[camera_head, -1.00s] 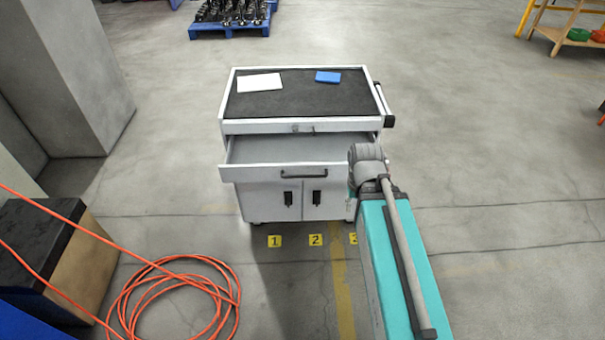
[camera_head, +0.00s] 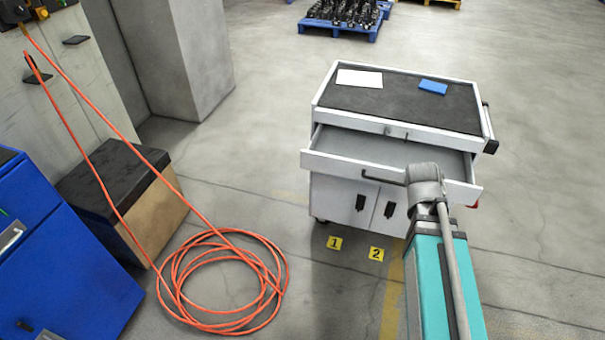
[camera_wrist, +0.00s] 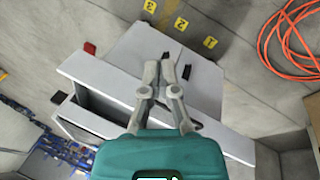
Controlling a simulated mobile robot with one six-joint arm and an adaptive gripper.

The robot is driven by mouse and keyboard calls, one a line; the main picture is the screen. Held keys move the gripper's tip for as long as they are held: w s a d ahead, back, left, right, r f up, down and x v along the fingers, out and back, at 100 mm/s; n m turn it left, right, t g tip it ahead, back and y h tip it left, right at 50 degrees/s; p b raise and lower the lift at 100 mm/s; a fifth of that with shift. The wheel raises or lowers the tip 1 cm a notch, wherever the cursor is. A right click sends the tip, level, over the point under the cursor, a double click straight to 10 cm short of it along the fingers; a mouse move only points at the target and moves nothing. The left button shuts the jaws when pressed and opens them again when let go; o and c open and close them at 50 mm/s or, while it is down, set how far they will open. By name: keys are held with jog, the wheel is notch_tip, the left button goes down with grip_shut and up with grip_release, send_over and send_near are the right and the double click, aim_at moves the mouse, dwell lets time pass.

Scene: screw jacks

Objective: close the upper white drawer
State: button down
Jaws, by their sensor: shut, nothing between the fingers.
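The white cabinet (camera_head: 335,198) has a black top. Its white drawer (camera_head: 330,162) below the thin top front is pulled out, and its inside looks empty where visible. The drawer has a dark bar handle (camera_head: 382,178) on its front. My arm covers the right part of the drawer front in the head view and hides my gripper there. In the wrist view my gripper (camera_wrist: 161,72) is shut and empty. It appears over the drawer front (camera_wrist: 88,78), with its tips towards the cabinet doors. I cannot tell whether it touches the drawer.
A white sheet (camera_head: 360,78) and a blue item (camera_head: 433,87) lie on the cabinet top. An orange hose (camera_head: 225,280) is coiled on the floor left of the cabinet. A black-topped box (camera_head: 160,215) and a blue cabinet (camera_head: 60,265) stand farther left. Floor right of the cabinet is clear.

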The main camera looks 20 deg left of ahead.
aim_at(303, 161)
jog(key=w+a+f+n+t+h+b, duration=0.1)
jog(key=w+a+f+n+t+b, duration=0.35)
jog(key=a+n+b, duration=0.4)
jog(key=w+a+f+n+t+h+b, duration=0.2)
jog(key=w+a+f+n+t+b, duration=0.2)
jog(key=w+a+n+b, duration=0.35)
jog(key=s+a+f+n+t+y+b, duration=0.1)
jog(key=a+n+b, duration=0.3)
jog(key=a, duration=0.4)
jog(key=s+a+f+n+t+y+b, duration=0.1)
jog(key=a+n+t+y+b, duration=0.2)
jog(key=a+n, duration=0.3)
jog(key=s+a+f+n+t+y+b, duration=0.1)
jog(key=a+f+n+t+y+b, duration=0.1)
jog(key=a, duration=1)
jog(key=n+t+b, duration=0.1)
jog(key=n+b, duration=0.1)
jog(key=b, duration=0.1)
jog(key=shift+s+n+b, duration=0.2)
jog(key=shift+n+b, duration=0.2)
jog(key=shift+w, duration=0.1)
jog(key=w, duration=1.4)
jog(key=shift+f, duration=0.1)
jog(key=w, duration=2)
